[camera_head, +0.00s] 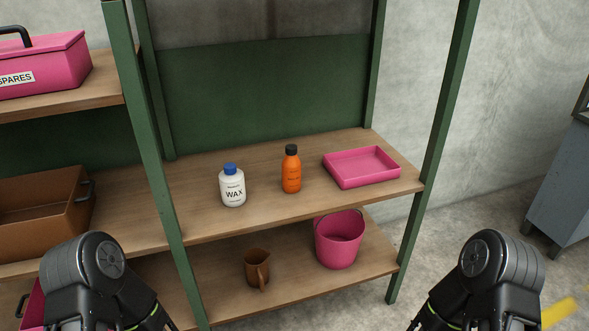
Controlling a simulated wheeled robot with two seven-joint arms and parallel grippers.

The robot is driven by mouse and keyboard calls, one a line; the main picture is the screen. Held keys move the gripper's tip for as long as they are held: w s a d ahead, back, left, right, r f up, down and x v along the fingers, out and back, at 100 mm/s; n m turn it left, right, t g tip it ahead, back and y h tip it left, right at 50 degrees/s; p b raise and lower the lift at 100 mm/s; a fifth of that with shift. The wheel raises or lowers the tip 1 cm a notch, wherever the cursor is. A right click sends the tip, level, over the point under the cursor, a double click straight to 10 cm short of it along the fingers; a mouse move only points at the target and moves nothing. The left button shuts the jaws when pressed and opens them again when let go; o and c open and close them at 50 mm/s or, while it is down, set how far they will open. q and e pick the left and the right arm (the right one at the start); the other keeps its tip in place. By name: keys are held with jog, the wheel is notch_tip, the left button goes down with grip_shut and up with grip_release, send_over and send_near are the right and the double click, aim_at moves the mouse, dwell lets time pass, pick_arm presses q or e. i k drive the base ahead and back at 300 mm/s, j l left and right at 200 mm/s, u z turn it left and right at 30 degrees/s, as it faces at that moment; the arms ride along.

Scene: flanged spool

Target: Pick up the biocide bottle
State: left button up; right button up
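An orange bottle (291,170) with a black cap stands upright on the upper wooden shelf. Its small label is too small to read, so I cannot confirm that it is the biocide bottle. A white bottle (232,186) with a blue cap, labelled WAX, stands to its left, with a gap between them. No label reading biocide is legible. My two black arms show at the bottom left and bottom right, well in front of the shelf. Neither gripper's fingers can be seen, and nothing touches the bottles.
A pink tray (361,167) sits right of the orange bottle. Below are a brown jug (257,268) and a pink bucket (340,240). Green posts (147,140) frame the shelf. On the left are a brown bin (40,215) and a pink SPARES box (45,62).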

aim_at(291, 164)
jog(key=z, duration=1.6)
jog(key=j+z, duration=0.25)
jog(key=k+j, duration=0.1)
jog(key=j, duration=0.6)
jog(key=k+j, duration=0.1)
jog(key=j, duration=0.6)
